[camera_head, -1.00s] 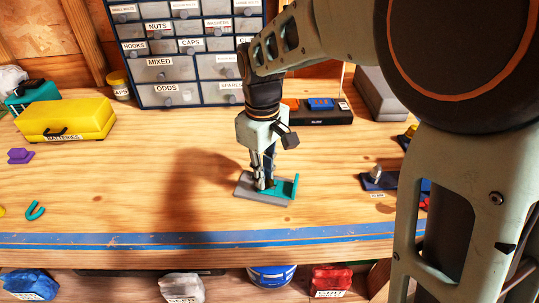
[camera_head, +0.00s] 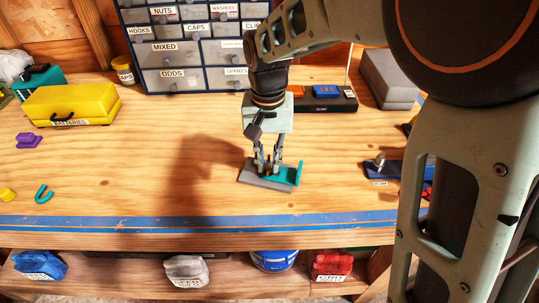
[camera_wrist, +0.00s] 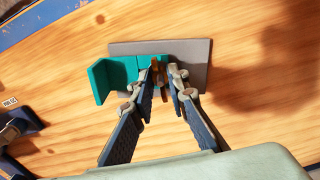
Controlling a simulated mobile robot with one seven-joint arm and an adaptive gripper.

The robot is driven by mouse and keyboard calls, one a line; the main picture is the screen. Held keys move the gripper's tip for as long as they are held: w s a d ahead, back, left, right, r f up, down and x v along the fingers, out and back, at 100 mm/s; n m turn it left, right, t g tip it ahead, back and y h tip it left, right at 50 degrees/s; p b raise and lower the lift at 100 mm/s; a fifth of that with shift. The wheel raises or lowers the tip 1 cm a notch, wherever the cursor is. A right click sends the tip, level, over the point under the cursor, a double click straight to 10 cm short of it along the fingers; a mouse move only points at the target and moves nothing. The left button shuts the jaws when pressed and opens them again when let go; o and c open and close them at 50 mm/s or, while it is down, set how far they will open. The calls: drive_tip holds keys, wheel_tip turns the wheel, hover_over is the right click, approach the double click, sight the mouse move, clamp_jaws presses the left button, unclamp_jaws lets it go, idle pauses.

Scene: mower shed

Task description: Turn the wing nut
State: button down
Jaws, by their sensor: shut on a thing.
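A teal angled bracket (camera_head: 286,176) lies on a flat grey plate (camera_head: 256,179) on the bench. The bracket (camera_wrist: 118,77) and plate (camera_wrist: 196,49) also show in the wrist view. My gripper (camera_head: 268,169) points down over the plate, beside the bracket's upright wall. In the wrist view, my gripper's fingertips (camera_wrist: 167,70) are closed in on a small brown, brass-like piece, the wing nut (camera_wrist: 160,68). The fingers hide most of the nut, so its wings and angle are unclear. In the head view the nut is hidden.
A blue holder with a metal part (camera_head: 380,168) lies to the right. A yellow battery box (camera_head: 70,105) and purple piece (camera_head: 29,141) are at left. A drawer cabinet (camera_head: 190,50) and a black tray (camera_head: 325,98) stand behind. Bare bench surrounds the plate.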

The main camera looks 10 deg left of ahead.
drive_tip(key=m, duration=0.7)
drive_tip(key=shift+r, duration=0.1)
idle(1.1)
drive_tip(key=c, duration=1.8)
unclamp_jaws()
drive_tip(key=shift+c, duration=0.2)
wheel_tip(320, 180, up, 12)
